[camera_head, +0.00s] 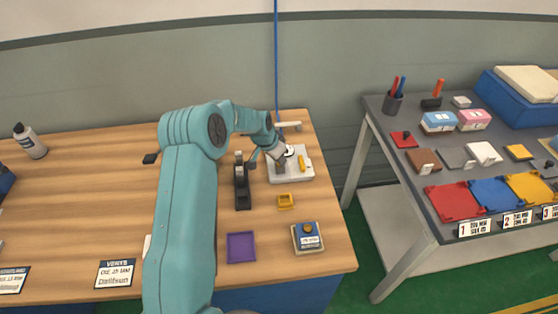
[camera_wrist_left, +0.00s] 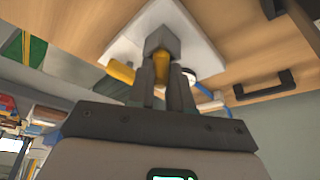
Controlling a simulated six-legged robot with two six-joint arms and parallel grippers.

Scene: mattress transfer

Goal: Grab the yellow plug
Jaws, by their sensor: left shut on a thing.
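My left gripper (camera_head: 283,153) reaches down onto a white fixture plate (camera_head: 291,179) near the right side of the wooden table. In the left wrist view its fingers (camera_wrist_left: 163,82) are shut on the yellow plug (camera_wrist_left: 161,55), which sits against a grey block (camera_wrist_left: 164,38) on the plate. The plug is hidden by the gripper in the head view. A separate yellow bar (camera_head: 304,162) lies on the plate beside the gripper; it also shows in the left wrist view (camera_wrist_left: 121,72). My right gripper is in neither view.
A black stand (camera_head: 242,190) is left of the plate. A grey table (camera_head: 390,180) with coloured trays stands right, across a gap.

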